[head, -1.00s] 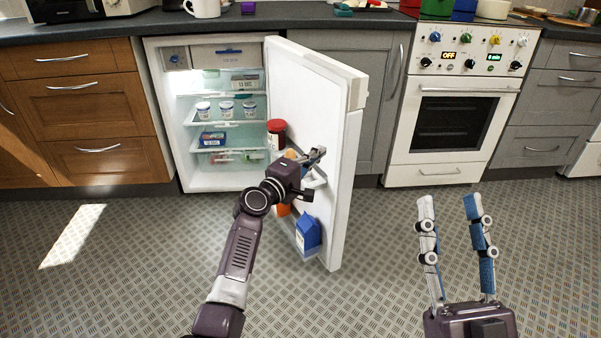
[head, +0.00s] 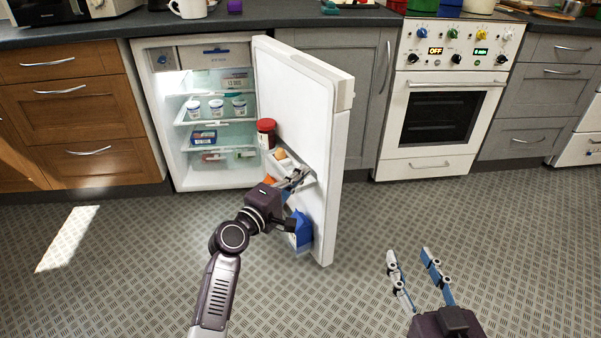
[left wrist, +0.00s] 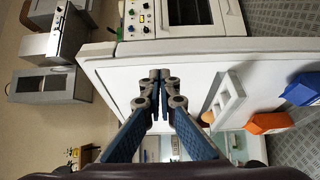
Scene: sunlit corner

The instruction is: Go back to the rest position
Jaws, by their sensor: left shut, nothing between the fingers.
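My left gripper (head: 296,178) is at the inner side of the open fridge door, by the door's middle shelf. In the left wrist view its fingers (left wrist: 155,78) are closed together with nothing between them, in front of the white door (left wrist: 120,85). Whether they touch the door cannot be told. My right gripper (head: 412,254) is at the lower right of the head view, over the floor, fingers apart and empty.
The fridge door (head: 312,110) stands wide open. It holds a red-lidded jar (head: 266,133), an egg-like item (head: 281,154) and a blue carton (head: 303,232). The fridge shelves hold several white cups (head: 217,107). The oven (head: 440,110) is shut. The floor (head: 130,270) is clear.

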